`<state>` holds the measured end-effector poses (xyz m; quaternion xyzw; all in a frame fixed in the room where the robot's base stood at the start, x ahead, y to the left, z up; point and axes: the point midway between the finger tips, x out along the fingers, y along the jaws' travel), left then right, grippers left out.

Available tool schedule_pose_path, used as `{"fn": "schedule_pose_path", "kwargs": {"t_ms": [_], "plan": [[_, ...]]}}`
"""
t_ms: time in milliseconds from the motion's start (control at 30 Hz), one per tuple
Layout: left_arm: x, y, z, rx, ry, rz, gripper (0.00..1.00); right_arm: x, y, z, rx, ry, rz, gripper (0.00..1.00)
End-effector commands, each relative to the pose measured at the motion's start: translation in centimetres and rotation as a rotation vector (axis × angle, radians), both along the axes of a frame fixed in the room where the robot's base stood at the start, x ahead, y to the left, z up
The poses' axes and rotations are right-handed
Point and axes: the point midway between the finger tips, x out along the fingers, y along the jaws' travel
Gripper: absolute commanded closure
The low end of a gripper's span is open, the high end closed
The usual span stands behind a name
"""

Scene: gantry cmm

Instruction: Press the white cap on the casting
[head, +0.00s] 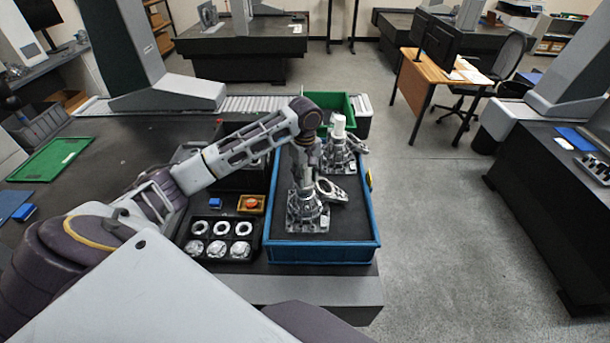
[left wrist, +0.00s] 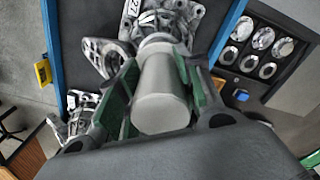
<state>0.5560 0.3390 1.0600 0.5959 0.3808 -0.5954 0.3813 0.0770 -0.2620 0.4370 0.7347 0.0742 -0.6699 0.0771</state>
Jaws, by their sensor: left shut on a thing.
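My left gripper (head: 306,190) points down over the front casting (head: 307,215) in the blue-rimmed tray (head: 320,256). In the left wrist view the gripper (left wrist: 163,72) is shut on a white cap (left wrist: 160,100), a smooth pale cylinder between its green pads. The cap's far end lines up with the casting's round neck (left wrist: 158,38); whether it is seated cannot be told. In the head view the arm and gripper hide this cap. A second casting (head: 335,158) behind carries an upright white cylinder (head: 339,125). My right gripper is out of view.
A grey flanged part (head: 330,190) lies in the tray beside the front casting. A black holder (head: 197,238) with several metal rings and discs stands left of the tray. A small yellow bin (head: 252,205) and a green crate (head: 330,103) are nearby. Open floor lies to the right.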

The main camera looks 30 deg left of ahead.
Motion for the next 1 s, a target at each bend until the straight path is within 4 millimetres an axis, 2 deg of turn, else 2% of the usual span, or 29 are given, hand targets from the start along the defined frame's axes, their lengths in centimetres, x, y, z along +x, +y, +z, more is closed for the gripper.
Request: {"fn": "schedule_pose_path", "kwargs": {"t_ms": [300,333,500,767,900,1000], "plan": [[0.00,0.01,-0.01,0.000,0.000,0.000,0.80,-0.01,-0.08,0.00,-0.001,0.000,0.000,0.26],[0.00,0.01,-0.01,0.000,0.000,0.000,0.63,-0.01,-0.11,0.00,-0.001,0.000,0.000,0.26],[0.00,0.01,-0.01,0.000,0.000,0.000,0.41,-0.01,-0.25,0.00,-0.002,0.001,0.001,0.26],[0.00,0.01,-0.02,0.000,0.000,0.000,0.38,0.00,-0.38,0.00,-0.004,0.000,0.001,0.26],[0.00,0.01,-0.02,0.000,0.000,0.000,0.20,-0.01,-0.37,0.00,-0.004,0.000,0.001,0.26],[0.00,0.01,-0.02,0.000,0.000,0.000,0.18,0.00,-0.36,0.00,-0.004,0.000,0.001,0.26]]}}
